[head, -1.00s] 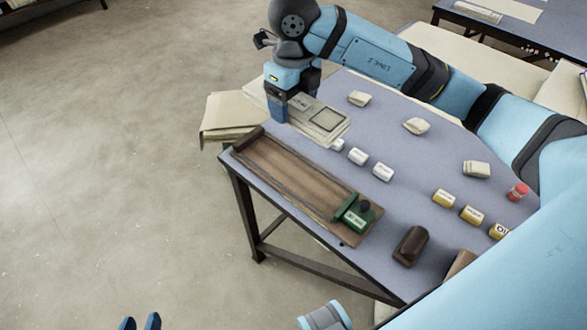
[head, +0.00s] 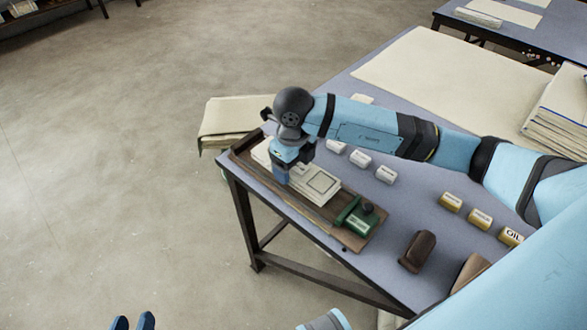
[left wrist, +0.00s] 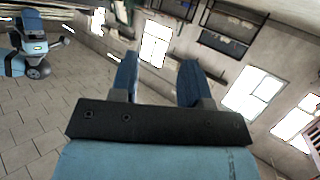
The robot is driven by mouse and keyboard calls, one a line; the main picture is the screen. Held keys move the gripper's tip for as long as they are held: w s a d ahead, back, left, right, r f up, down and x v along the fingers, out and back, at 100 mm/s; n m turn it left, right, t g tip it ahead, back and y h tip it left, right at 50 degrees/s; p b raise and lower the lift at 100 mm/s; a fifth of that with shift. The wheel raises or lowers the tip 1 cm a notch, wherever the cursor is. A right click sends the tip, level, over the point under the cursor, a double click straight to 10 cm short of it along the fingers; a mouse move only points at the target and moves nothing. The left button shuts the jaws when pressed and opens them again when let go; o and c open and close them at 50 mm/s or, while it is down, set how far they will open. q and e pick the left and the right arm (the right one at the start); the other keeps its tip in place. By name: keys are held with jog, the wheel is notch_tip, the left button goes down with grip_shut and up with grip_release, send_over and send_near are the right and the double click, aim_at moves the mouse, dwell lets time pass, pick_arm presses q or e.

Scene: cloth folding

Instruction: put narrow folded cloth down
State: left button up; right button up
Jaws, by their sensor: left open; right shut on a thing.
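The narrow folded cloth (head: 318,184) is a cream, flat bundle with a dark printed rectangle, lying along the wooden tray (head: 240,154). It covers the tray's middle; I cannot tell whether it touches the tray's floor. My right gripper (head: 287,176) points down and is shut on the cloth near its middle. My left gripper (head: 133,322) is open and empty at the lower left of the head view, off the table. Its two blue fingers also show apart in the left wrist view (left wrist: 160,80).
A green block (head: 357,221) sits at the tray's near end, a brown block (head: 417,251) beside it. White and yellow labelled blocks (head: 451,201) stand to the right. A stack of cloth (head: 235,118) is behind the tray. A large cream sheet (head: 430,75) covers the table's far part.

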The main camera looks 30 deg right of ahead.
jog(key=shift+f, duration=0.6)
pick_arm(q)
jog(key=shift+w+d+r+t+h, duration=0.25)
jog(key=shift+d+r+t+h, duration=0.1)
jog(key=shift+r+t, duration=0.1)
pick_arm(e)
jog(key=shift+f, duration=0.25)
